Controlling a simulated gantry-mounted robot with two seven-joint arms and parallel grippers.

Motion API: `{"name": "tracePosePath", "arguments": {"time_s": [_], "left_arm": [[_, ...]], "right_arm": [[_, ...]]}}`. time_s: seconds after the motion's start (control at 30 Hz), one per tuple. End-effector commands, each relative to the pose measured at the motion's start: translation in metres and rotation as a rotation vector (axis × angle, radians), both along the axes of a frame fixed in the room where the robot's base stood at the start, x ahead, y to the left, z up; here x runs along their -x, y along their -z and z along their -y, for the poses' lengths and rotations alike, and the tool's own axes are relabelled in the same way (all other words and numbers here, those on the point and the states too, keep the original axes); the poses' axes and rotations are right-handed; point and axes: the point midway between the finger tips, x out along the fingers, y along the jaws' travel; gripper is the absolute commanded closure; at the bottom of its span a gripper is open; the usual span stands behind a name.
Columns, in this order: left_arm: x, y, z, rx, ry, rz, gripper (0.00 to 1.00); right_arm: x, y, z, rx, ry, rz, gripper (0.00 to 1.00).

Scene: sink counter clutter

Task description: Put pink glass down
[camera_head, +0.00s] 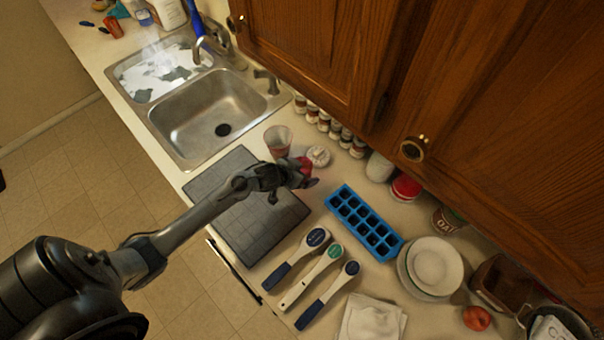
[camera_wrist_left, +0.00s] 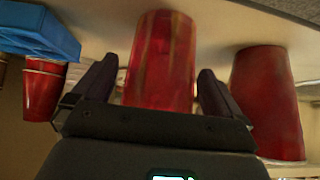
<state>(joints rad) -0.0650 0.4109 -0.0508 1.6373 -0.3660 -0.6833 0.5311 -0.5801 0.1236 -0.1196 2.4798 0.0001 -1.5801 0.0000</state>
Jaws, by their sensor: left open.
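A translucent reddish-pink glass (camera_wrist_left: 162,62) stands between the two fingers of my left gripper (camera_wrist_left: 156,88) in the left wrist view, which looks upside down. The fingers are apart, with a visible gap on each side of the glass. In the head view, my left gripper (camera_head: 305,175) is low over the counter, just right of the dark board, and mostly hides the glass, a small red patch (camera_head: 305,163). A second reddish cup (camera_head: 278,141) stands beside it, toward the sink; it also shows in the wrist view (camera_wrist_left: 268,105). My right gripper is not in view.
A blue ice tray (camera_head: 363,222) lies to the right. Several spice jars (camera_head: 334,129) line the wall, with a small white-topped jar (camera_head: 318,155) close to the gripper. The sink (camera_head: 212,112) is behind left. Three scoop-like utensils (camera_head: 325,262) and stacked dishes (camera_head: 434,265) lie in front right.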

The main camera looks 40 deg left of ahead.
Motion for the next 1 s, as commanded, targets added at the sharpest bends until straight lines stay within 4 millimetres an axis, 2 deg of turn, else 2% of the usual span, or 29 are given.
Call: {"name": "tracePosePath", "arguments": {"time_s": [0.07, 0.5, 0.8, 1.0], "left_arm": [[0.0, 0.0, 0.0, 0.0, 0.0, 0.0, 0.0], [0.0, -0.001, 0.0, 0.001, -0.001, 0.001, 0.68], [0.0, -0.003, 0.0, 0.001, -0.001, 0.001, 0.68], [-0.001, -0.017, 0.0, 0.0, 0.0, 0.004, 0.68]], "right_arm": [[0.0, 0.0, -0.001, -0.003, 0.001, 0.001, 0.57], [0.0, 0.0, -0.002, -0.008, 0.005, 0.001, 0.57], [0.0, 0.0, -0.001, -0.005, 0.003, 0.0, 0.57], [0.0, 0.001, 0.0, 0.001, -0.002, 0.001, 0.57]]}}
